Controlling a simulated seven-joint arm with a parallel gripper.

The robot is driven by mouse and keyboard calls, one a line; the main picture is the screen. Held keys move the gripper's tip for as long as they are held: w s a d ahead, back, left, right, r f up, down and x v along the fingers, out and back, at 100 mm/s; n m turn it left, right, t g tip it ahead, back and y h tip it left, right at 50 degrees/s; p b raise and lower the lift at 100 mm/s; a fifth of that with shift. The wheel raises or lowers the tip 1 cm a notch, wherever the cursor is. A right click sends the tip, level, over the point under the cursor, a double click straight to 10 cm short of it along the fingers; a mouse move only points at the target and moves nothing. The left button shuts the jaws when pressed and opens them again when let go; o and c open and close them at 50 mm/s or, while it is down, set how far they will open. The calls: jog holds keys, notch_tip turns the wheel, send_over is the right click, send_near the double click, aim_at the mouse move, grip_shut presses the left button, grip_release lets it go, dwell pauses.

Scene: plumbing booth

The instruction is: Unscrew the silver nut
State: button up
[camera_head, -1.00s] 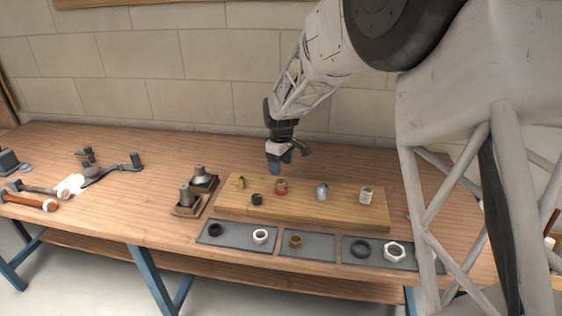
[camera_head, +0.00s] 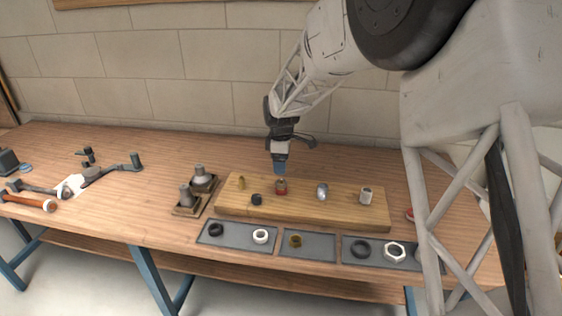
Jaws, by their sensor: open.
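A wooden board (camera_head: 230,206) lies on the bench and carries a row of fittings. A shiny, rounded silver piece (camera_head: 322,191) stands right of the board's middle and looks like the silver nut. A red fitting (camera_head: 281,187) stands to its left. My gripper (camera_head: 281,172) points down just above the red fitting, left of the silver piece.
A pale fitting (camera_head: 366,195), a black piece (camera_head: 256,199) and a brass piece (camera_head: 241,183) also stand on the board. Grey trays (camera_head: 320,254) with loose rings and nuts lie in front. Two mounted fittings (camera_head: 187,200) stand to the left. Tools lie at the far left.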

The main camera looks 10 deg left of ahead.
aim_at(281, 182)
jog(key=shift+f, duration=3.75)
jog(key=c, duration=1)
jog(key=shift+n, duration=2.2)
jog(key=shift+n, duration=1.1)
jog(key=shift+r+n, duration=0.1)
jog(key=shift+n, duration=1)
